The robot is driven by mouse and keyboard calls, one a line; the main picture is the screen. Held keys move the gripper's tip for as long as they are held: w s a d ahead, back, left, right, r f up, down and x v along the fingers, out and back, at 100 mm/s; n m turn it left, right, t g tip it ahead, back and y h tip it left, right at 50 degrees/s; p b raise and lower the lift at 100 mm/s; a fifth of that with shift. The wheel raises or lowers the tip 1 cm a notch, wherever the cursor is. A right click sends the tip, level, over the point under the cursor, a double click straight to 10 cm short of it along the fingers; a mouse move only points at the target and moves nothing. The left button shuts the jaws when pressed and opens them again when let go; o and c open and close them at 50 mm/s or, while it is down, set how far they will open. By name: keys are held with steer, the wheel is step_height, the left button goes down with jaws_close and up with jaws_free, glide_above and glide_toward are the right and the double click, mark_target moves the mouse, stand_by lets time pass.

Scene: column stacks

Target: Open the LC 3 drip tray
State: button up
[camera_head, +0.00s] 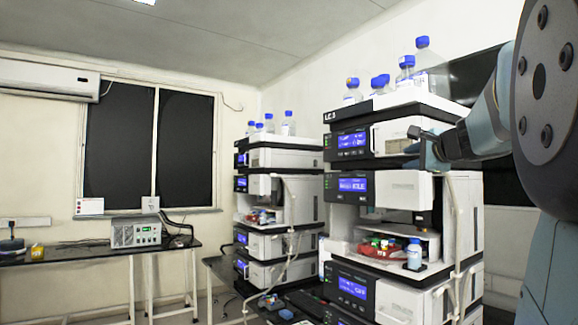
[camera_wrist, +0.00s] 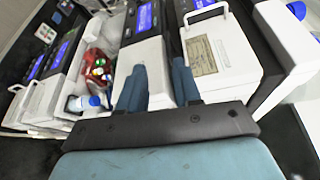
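The LC 3 stack (camera_head: 345,115) is the nearer column of white and black modules, with its label on the top unit. The top unit has a pale front panel with a handle (camera_head: 372,138). In the wrist view a white front with a bar handle (camera_wrist: 205,12) and a small label plate (camera_wrist: 202,55) shows right of the fingers. No part is clearly marked as the drip tray, and I cannot tell which part it is. My gripper (camera_head: 422,150) is in front of the upper stack. Its two fingers (camera_wrist: 157,88) are apart, with nothing visible held between them.
Blue-capped bottles (camera_head: 406,72) stand on top of the stack. A red tray (camera_head: 385,247) of vials and a bottle (camera_head: 414,255) sit in the open bay below. A second stack (camera_head: 280,160) stands to the left. A bench (camera_head: 100,252) is further left.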

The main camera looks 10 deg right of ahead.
steer(key=w, duration=0.4)
steer(key=w+d, duration=0.1)
steer(key=w, duration=0.8)
steer(key=shift+w+d+f, duration=0.25)
steer(key=shift+w, duration=0.15)
steer(key=shift+c, duration=0.5)
jaws_close()
steer(key=shift+f, duration=0.1)
